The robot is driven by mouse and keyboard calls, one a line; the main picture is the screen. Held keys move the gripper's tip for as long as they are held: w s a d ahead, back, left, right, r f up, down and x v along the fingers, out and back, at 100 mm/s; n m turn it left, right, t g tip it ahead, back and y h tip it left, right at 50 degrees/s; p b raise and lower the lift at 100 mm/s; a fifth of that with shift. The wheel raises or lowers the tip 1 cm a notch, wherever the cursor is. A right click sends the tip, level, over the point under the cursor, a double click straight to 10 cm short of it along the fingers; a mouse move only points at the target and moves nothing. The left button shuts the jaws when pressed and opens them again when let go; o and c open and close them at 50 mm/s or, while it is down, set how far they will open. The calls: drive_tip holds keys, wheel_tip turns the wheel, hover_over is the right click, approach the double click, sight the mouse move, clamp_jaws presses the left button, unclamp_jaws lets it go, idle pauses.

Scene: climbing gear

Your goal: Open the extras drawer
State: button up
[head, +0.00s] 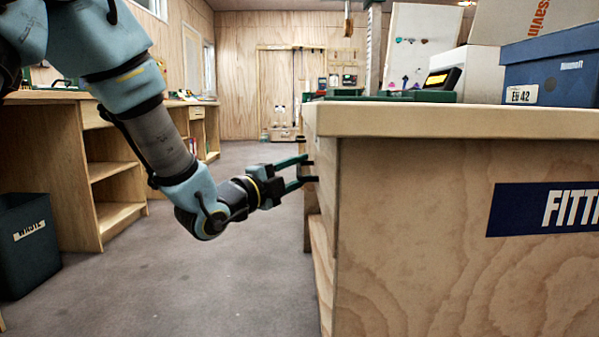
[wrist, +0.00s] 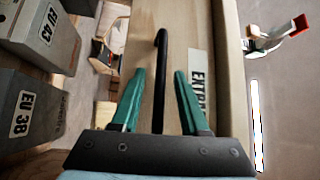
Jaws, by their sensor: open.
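The extras drawer shows in the wrist view as a pale wooden front (wrist: 222,65), turned on its side. Its white label (wrist: 197,70), reading "EXTR…", is partly covered by a finger. A black bar handle (wrist: 161,50) runs along the front. My gripper (wrist: 160,74) is open, with one green finger on each side of the handle and a visible gap to each. In the head view my gripper (head: 309,169) reaches the left side of the wooden counter (head: 430,122). The drawer front is hidden there, and I cannot tell whether it stands out at all.
Grey shoe boxes marked EU 43 (wrist: 45,30) and EU 38 (wrist: 28,118) lie left of the drawer in the wrist view. A blue shoe box (head: 552,72) stands on the counter. A dark waste bin (head: 27,250) stands at left. The grey floor (head: 215,285) between is clear.

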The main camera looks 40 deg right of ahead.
clamp_jaws()
idle(1.3)
